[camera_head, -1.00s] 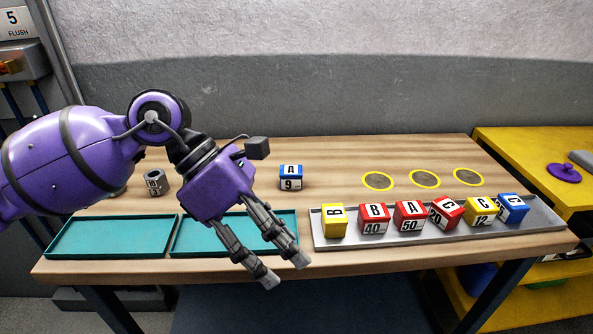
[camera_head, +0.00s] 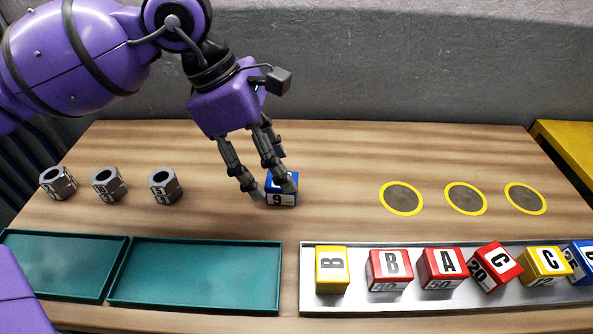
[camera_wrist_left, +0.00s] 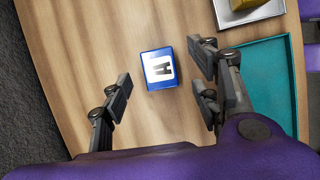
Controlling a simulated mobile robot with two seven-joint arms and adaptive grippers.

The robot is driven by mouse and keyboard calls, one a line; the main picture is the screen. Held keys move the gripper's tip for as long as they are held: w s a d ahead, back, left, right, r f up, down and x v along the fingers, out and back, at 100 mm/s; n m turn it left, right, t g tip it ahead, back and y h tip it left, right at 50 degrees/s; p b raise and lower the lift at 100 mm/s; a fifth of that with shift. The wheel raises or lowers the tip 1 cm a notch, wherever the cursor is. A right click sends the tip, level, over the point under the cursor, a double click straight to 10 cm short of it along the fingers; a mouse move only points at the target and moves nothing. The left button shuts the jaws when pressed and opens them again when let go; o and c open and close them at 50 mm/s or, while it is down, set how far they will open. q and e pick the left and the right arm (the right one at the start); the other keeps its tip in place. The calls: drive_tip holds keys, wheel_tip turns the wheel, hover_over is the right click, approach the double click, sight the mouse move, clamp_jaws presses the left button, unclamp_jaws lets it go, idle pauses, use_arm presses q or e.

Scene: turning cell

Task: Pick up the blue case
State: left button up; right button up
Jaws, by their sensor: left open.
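In the left wrist view the case (camera_wrist_left: 159,68) shows between and beyond the spread fingers of the gripper (camera_wrist_left: 160,76), with clear gaps on both sides. My right gripper is not in view.
Several metal hex nuts (camera_head: 109,184) stand to the left. Two teal trays (camera_head: 195,306) lie at the front left. A grey tray (camera_head: 385,303) at the front right holds yellow, red and blue cases. Yellow-ringed discs (camera_head: 401,197) lie on the right. Table around the case is clear.

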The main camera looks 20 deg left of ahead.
use_arm(q)
drive_tip(key=x, duration=0.4)
drive_tip(key=shift+f, duration=0.3)
drive_tip(key=shift+c, duration=0.3)
drive_tip(key=c, duration=1.3)
drive_tip(key=shift+w+r, duration=0.1)
